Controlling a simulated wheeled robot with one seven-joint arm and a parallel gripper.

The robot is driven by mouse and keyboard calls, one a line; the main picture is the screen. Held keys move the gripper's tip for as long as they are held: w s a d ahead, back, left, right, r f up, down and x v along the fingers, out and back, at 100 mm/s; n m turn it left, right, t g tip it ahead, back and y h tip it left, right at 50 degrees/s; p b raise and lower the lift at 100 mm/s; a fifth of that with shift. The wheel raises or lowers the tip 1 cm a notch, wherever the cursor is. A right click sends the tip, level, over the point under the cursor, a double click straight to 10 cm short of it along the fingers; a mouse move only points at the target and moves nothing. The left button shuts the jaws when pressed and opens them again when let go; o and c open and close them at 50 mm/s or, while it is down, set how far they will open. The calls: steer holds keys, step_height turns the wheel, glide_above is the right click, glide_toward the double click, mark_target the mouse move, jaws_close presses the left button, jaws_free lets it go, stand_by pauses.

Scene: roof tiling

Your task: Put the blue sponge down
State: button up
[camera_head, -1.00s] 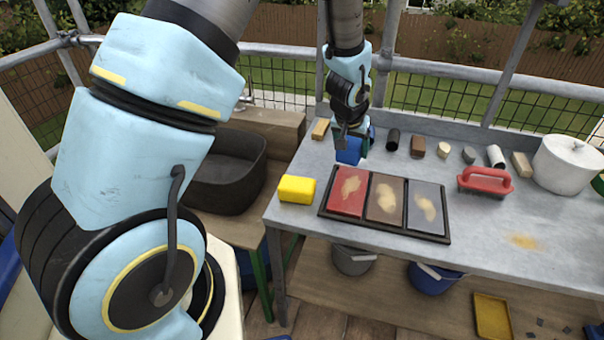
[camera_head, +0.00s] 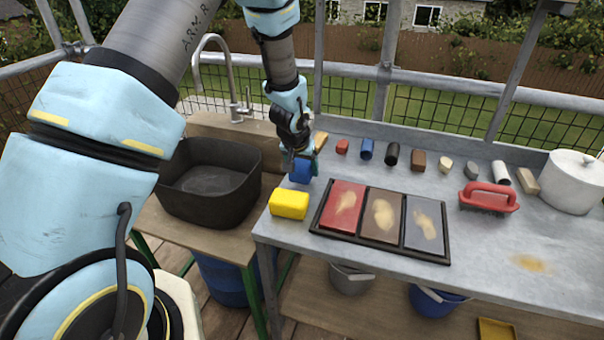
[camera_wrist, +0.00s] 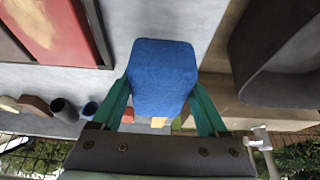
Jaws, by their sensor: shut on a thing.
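The blue sponge (camera_wrist: 163,78) is held between the two green fingers of my gripper (camera_wrist: 163,104) in the wrist view. In the head view my gripper (camera_head: 298,160) is shut on the blue sponge (camera_head: 300,171), near the left end of the grey table (camera_head: 273,232). The sponge is behind the yellow sponge (camera_head: 289,204) and left of the tray with red, brown and grey panels (camera_head: 432,253). I cannot tell whether the blue sponge touches the table.
A dark basin (camera_head: 215,200) with a tap (camera_head: 232,80) stands to the left on a wooden bench. Several small blocks and cylinders line the table's back. A red-handled brush (camera_head: 489,196) and a white lidded pot (camera_head: 572,182) are at the right.

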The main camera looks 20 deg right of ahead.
step_height(320, 180, down, 3)
steer(key=shift+r+p, duration=0.15)
steer(key=shift+p, duration=0.15)
steer(key=shift+f+b, duration=0.35)
steer(key=o, duration=1.2)
steer(key=shift+s, duration=0.1)
steer(key=shift+o, duration=1.5)
steer(key=shift+s, duration=0.1)
steer(key=shift+f, duration=0.1)
